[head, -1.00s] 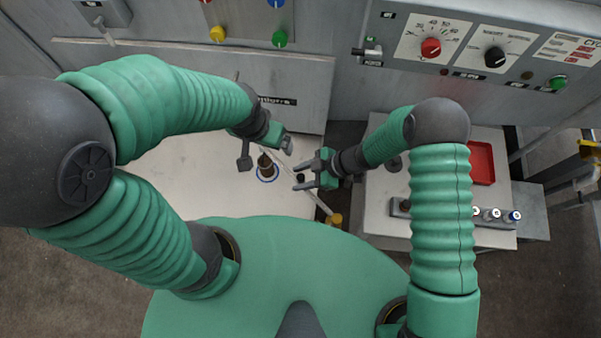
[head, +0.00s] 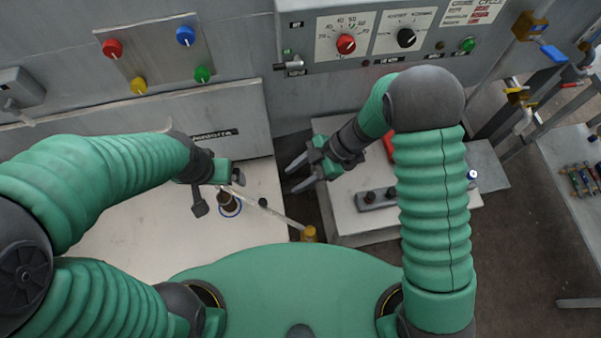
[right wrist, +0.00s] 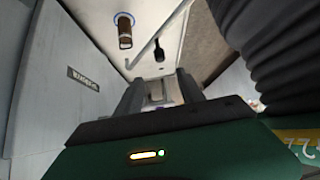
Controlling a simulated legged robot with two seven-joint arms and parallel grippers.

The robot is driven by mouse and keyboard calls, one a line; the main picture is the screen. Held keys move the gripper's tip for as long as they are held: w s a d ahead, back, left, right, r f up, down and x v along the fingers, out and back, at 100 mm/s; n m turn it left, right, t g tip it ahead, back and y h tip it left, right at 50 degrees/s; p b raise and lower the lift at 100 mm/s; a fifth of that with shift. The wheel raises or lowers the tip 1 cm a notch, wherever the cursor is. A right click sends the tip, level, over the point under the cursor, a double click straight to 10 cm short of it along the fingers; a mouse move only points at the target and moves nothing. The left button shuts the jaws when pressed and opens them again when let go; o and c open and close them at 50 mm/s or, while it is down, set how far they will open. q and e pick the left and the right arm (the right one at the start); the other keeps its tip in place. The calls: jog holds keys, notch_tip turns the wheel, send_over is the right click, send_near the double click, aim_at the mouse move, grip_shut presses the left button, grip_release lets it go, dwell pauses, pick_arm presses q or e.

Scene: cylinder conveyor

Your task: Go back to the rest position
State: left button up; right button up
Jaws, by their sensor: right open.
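My right gripper (head: 301,173) is open and empty in the head view, above the gap between the white table and the grey bench at right. Its two fingers also show in the right wrist view (right wrist: 157,90), with nothing gripped between them. My left gripper (head: 215,195) is over the white table in the head view, beside a brown cylinder (head: 228,203). Its jaws are too small and turned to read. The cylinder stands in a blue ring on the table and also shows in the right wrist view (right wrist: 125,38).
The white table (head: 130,215) is mostly bare. A light rod (head: 268,208) slants to a yellow fitting (head: 309,234) at its edge. The grey bench (head: 350,222) carries a dark-knobbed block (head: 376,198) and a red tray (head: 388,147). Control panels (head: 385,35) stand behind.

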jog(key=shift+w+d+r, duration=0.15)
jog(key=shift+d+r, duration=0.25)
jog(key=shift+r, duration=0.05)
